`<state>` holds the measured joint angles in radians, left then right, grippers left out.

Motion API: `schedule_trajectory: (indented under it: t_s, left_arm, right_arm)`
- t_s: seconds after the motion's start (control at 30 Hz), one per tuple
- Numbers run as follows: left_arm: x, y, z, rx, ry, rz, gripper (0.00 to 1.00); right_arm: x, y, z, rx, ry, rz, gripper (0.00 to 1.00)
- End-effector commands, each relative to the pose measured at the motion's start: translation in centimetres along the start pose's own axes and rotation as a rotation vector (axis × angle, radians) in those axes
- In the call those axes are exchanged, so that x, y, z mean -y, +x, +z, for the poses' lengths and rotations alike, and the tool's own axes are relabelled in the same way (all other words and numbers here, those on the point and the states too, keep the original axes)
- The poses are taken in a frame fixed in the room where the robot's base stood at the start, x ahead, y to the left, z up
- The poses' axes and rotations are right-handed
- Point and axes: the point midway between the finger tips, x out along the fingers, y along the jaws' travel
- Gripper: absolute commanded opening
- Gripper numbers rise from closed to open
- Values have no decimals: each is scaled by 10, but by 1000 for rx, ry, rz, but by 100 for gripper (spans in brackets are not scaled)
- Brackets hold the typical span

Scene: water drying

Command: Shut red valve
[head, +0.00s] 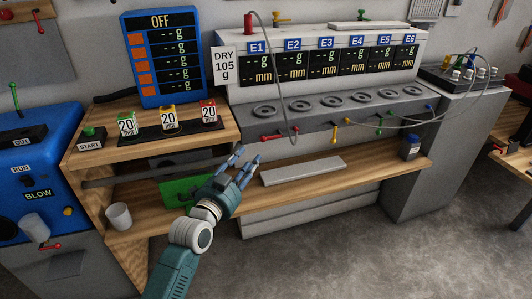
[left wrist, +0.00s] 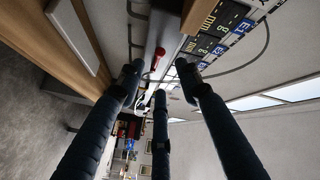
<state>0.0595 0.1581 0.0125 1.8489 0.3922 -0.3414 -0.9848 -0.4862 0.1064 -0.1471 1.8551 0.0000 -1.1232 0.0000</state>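A red valve handle (head: 272,137) sits on the grey front of the bench below label E1, lying roughly sideways. In the left wrist view a red handle (left wrist: 158,58) shows beyond the fingertips, between the two outer fingers. My left gripper (head: 245,160) is open and empty, its fingers spread, a little below and left of the handle in the head view. It appears apart from the handle. In the left wrist view its three fingers (left wrist: 157,75) point toward the bench. My right gripper is not in view.
A grey hose (head: 278,70) hangs down close to the red handle. Yellow (head: 334,133) and green (head: 379,129) handles sit to its right. A pale slab (head: 304,170) lies on the wooden shelf below. A white cup (head: 118,216) and a blue jar (head: 409,147) stand farther apart.

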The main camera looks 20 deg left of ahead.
Motion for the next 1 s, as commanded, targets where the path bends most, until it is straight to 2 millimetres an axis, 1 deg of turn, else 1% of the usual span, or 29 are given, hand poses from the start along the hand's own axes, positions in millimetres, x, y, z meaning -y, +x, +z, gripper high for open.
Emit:
schedule_trajectory:
  t_s: [0.17,0.4,0.5,0.6,0.7,0.97,1.0]
  left_arm:
    - [0,28,-1,-1,-4,-1,35]
    - [-1,74,0,0,-5,0,35]
    - [-1,88,1,1,-4,0,35]
    - [-1,97,0,1,-4,0,35]
    - [-1,101,0,2,-3,1,35]
    - [0,103,0,2,-3,1,35]
    - [-1,102,0,2,-3,1,31]
  right_arm:
    - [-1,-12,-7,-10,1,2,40]
    - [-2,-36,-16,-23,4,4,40]
    - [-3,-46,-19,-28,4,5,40]
    - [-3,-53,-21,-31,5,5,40]
    - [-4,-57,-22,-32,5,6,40]
    - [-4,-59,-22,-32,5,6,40]
    - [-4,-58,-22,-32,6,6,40]
